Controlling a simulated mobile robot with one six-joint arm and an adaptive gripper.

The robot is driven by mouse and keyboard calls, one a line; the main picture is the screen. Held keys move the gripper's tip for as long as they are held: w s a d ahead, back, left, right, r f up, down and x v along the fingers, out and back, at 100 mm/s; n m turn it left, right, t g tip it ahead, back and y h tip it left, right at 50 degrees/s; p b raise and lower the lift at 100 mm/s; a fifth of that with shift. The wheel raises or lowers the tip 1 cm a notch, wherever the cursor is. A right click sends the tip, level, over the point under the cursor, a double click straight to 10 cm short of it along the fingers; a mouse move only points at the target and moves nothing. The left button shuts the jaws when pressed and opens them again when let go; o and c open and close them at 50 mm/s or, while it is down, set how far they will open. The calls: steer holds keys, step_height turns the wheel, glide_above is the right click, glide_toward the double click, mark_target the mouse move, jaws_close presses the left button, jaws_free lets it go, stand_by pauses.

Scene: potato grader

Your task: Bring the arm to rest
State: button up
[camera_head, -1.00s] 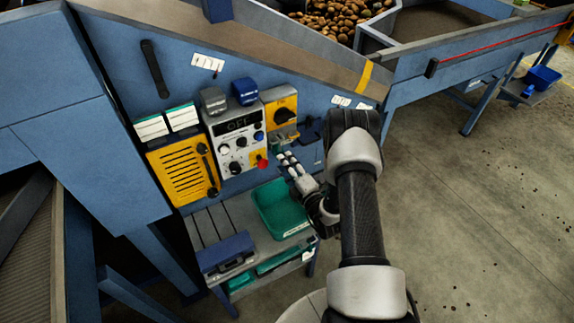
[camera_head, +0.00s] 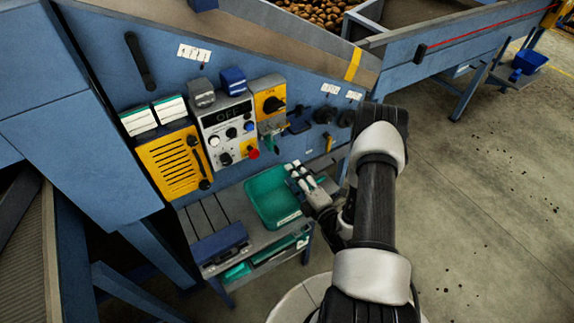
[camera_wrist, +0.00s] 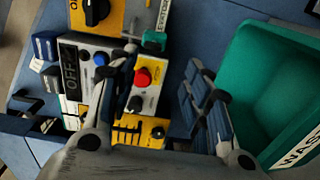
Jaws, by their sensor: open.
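My gripper (camera_head: 300,178) is open and empty in the head view. It hangs over the right part of the green tray and partly covers it, to the right of and below the control panel. In the wrist view my gripper (camera_wrist: 165,95) shows its two fingers spread apart, with the red button (camera_wrist: 143,77) seen between them. My dark arm with pale joints runs from the bottom right of the head view up and back down to the gripper.
The grey control panel (camera_head: 229,132) reads OFF. Beside it are a yellow switch box (camera_head: 269,97) and a yellow slotted box (camera_head: 169,168). The green tray (camera_head: 262,188) sits on a small bench; it also shows in the wrist view (camera_wrist: 255,75). Open floor (camera_head: 480,210) lies right.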

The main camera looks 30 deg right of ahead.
steer(key=shift+s, duration=0.75)
